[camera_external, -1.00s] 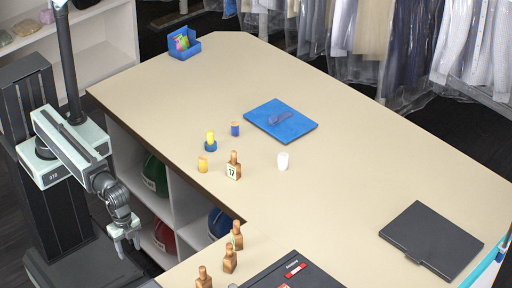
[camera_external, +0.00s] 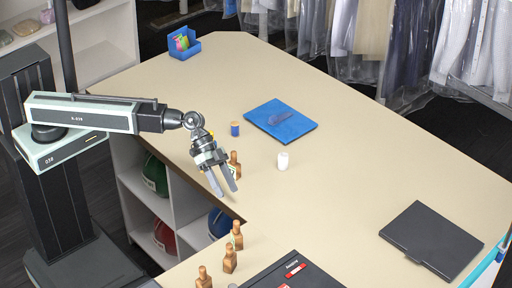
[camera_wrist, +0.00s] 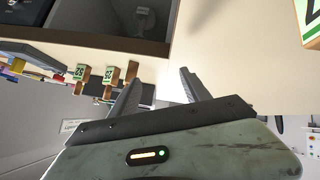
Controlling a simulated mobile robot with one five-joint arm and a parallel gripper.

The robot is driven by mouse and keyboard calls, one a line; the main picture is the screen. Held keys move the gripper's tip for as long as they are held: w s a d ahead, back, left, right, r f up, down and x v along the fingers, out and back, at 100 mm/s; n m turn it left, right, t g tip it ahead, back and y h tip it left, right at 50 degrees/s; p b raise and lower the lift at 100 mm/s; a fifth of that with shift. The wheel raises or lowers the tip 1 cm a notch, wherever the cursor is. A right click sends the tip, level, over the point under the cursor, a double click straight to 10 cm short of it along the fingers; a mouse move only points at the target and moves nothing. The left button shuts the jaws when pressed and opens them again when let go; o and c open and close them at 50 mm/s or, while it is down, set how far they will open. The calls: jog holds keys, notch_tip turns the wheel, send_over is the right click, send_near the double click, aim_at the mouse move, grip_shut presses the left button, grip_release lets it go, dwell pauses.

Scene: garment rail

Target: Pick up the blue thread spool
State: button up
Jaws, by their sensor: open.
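The blue thread spool (camera_external: 235,129) stands upright on the beige table, left of the blue mat, in the external view. My gripper (camera_external: 227,191) is open and empty, its fingers angled down over the table's inner edge. It is nearer the camera than the blue spool and well apart from it. In the wrist view the two spread fingers (camera_wrist: 161,75) have nothing between them but table surface and edge. I cannot make out the blue spool in the wrist view.
A wooden numbered block (camera_external: 236,159) is partly behind my gripper. More wooden pieces (camera_external: 230,260) and a dark case (camera_external: 295,275) are near the front. A black folder (camera_external: 432,238) lies right; the table centre is clear.

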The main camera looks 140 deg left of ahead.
jog(key=s+a+r+n+t+y, duration=0.1)
jog(key=s+a+r+t+y, duration=0.2)
jog(key=a, duration=0.9)
jog(key=m+h+b, duration=0.1)
jog(key=m+b, duration=0.1)
jog(key=b, duration=0.6)
send_over(238, 131)
jog(key=w, duration=0.5)
jog(key=f, duration=0.4)
jog(key=shift+s+d+f, duration=0.1)
jog(key=shift+d+f, duration=0.1)
jog(key=s+m+b, duration=0.1)
jog(key=s, duration=0.2)
jog(key=s+f+m+h+b, duration=0.1)
jog(key=s, duration=0.3)
jog(key=s+a+f+m+h+b, duration=0.1)
jog(key=s, duration=0.2)
jog(key=shift+s+f+m, duration=0.15)
jog(key=shift+s+m, duration=0.1)
jog(key=shift+m, duration=0.15)
jog(key=shift+s+d, duration=0.1)
jog(key=shift+s, duration=0.25)
jog(key=shift+b+x, duration=0.5)
jog(key=shift+x, duration=0.9)
jog(key=b+x, duration=0.2)
jog(key=x, duration=0.3)
jog(key=shift+w+r, duration=0.15)
jog(key=shift+r, duration=0.1)
grip_shut()
